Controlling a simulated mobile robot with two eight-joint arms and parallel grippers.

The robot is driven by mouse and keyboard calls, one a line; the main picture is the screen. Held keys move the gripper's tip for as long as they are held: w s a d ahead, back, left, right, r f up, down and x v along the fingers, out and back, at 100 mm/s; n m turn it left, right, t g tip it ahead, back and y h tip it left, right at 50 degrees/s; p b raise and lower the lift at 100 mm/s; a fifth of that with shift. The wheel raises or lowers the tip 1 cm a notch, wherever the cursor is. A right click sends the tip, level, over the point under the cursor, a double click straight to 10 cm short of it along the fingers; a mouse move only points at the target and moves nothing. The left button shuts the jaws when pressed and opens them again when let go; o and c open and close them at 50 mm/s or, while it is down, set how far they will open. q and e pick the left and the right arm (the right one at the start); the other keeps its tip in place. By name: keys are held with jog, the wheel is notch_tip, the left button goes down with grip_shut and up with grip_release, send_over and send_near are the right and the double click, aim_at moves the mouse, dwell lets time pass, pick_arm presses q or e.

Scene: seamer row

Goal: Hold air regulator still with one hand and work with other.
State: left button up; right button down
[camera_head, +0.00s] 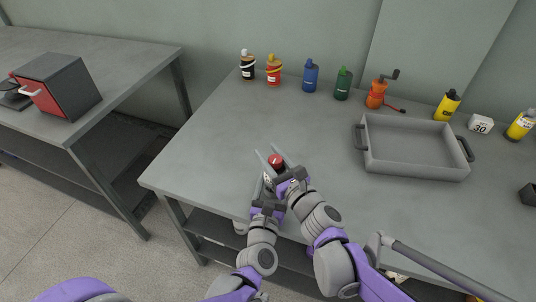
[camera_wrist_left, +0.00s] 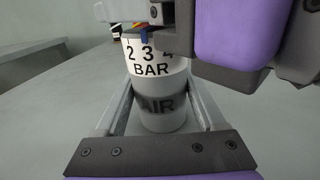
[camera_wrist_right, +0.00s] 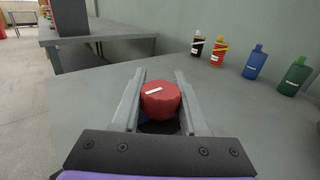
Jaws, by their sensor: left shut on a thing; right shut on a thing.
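The air regulator is a grey cylinder (camera_wrist_left: 163,112) marked AIR with a white band (camera_wrist_left: 155,55) reading 2 3 4 BAR, upright on the table. Its red knob (camera_wrist_right: 161,98) on top has a white mark; the knob also shows in the head view (camera_head: 275,160). My left gripper (camera_wrist_left: 160,108) is shut on the regulator's grey body, low down. My right gripper (camera_wrist_right: 160,92) is shut on the red knob above it. In the head view my right gripper (camera_head: 277,160) covers most of the regulator, and my left gripper is largely hidden beside it.
A grey tray (camera_head: 415,174) stands to the right on the table. Several bottles, including a blue one (camera_head: 310,76) and a green one (camera_head: 343,84), and an orange crank device (camera_head: 376,94) line the back. The table around the regulator is clear. A red-fronted box (camera_head: 58,88) sits on another table.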

jog(key=shift+h, duration=0.3)
jog(key=shift+c, duration=2)
grip_release()
jog(key=shift+d, duration=0.1)
jog(key=v, duration=1.2)
jog(key=shift+f, duration=0.2)
